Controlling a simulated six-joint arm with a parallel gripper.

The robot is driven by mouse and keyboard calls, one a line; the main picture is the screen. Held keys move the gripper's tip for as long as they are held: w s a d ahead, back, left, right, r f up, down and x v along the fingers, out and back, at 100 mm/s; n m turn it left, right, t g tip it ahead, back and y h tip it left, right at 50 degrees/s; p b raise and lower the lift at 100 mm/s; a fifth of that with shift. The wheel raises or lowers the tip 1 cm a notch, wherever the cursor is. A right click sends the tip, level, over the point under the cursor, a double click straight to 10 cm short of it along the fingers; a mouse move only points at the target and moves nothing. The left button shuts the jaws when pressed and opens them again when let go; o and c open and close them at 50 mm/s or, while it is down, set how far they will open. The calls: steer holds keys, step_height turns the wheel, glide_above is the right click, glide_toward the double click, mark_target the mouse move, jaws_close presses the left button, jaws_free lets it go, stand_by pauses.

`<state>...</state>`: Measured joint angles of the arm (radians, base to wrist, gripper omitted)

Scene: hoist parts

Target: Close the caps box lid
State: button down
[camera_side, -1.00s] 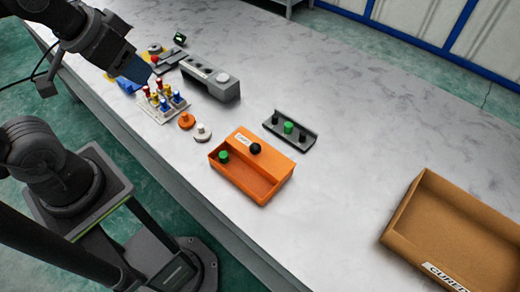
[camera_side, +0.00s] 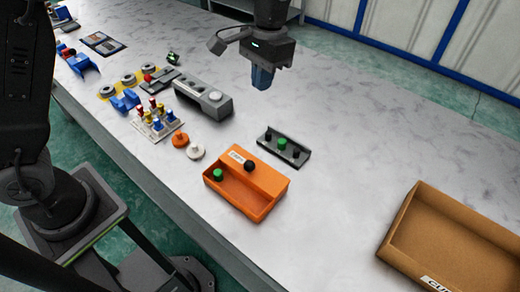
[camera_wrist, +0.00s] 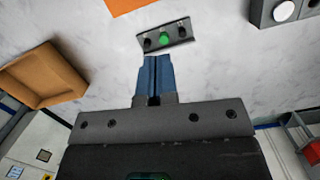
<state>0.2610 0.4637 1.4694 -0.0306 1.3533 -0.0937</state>
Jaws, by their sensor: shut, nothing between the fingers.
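The orange caps box (camera_side: 262,209) stands on the table in the middle of the side view. Its orange lid (camera_side: 268,178), with a black knob (camera_side: 249,166) and a white label, covers the back part, and the front part is open. A green cap (camera_side: 218,175) shows at the left end of the opening. An orange edge of the box (camera_wrist: 124,5) shows at the top of the wrist view. My gripper (camera_side: 262,78) is raised above the table behind the box, apart from it. Its blue fingers (camera_wrist: 153,62) are together and empty, pointing down.
A dark tray (camera_side: 284,147) with a green knob between black ones lies behind the box. A cardboard box (camera_side: 455,235) stands at right. A grey block (camera_side: 203,98), a rack of coloured pegs (camera_side: 158,124) and orange and white discs lie left. The table's right back is clear.

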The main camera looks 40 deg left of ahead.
steer(key=w+d+f+g, duration=0.2)
steer(key=w+d+f, duration=0.15)
steer(key=f, duration=0.25)
glide_above(260, 165)
steer(key=w, duration=0.2)
steer(key=shift+y, duration=0.3)
steer(key=f, duration=1)
steer(key=shift+s+d+f, duration=0.15)
steer(key=shift+s+f, duration=0.1)
steer(key=shift+f, duration=0.15)
steer(key=shift+s+f, duration=0.15)
steer(key=shift+s, duration=0.6)
steer(key=shift+s+a, duration=0.2)
steer(key=shift+s, duration=3.3)
steer(key=shift+f, duration=0.1)
